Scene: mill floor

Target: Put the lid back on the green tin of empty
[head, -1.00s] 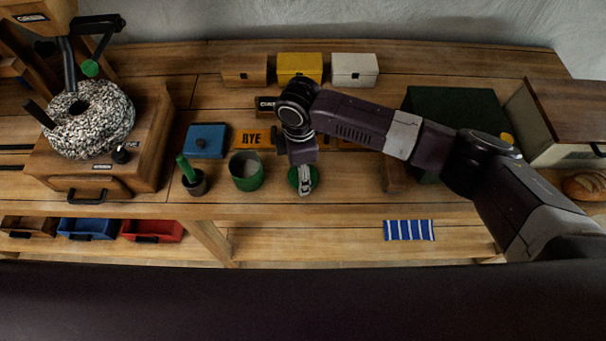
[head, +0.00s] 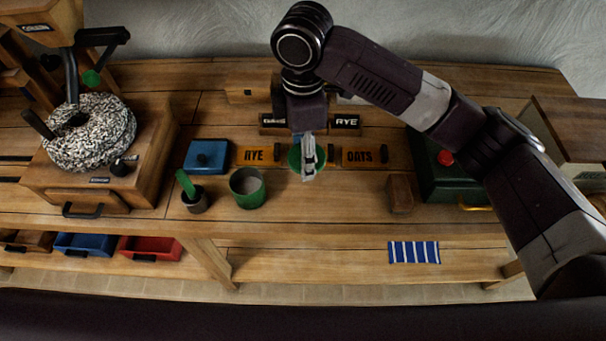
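The green tin (head: 236,196) stands upright and open on the bench, with a pale grey surface inside it. The green round lid (head: 294,159) is off the tin, to its right in the picture. My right gripper (head: 309,172) comes down over the lid, its fingers close together and shut on it. The fingers cover the lid's middle, so the grip itself is partly hidden. The lid appears raised above the bench, apart from the tin. My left gripper is not in view.
A dark pot with a green-handled tool (head: 197,203) stands just left of the tin, with a blue lidded box (head: 207,156) behind. A wooden block (head: 400,194) and green case (head: 455,183) are at right.

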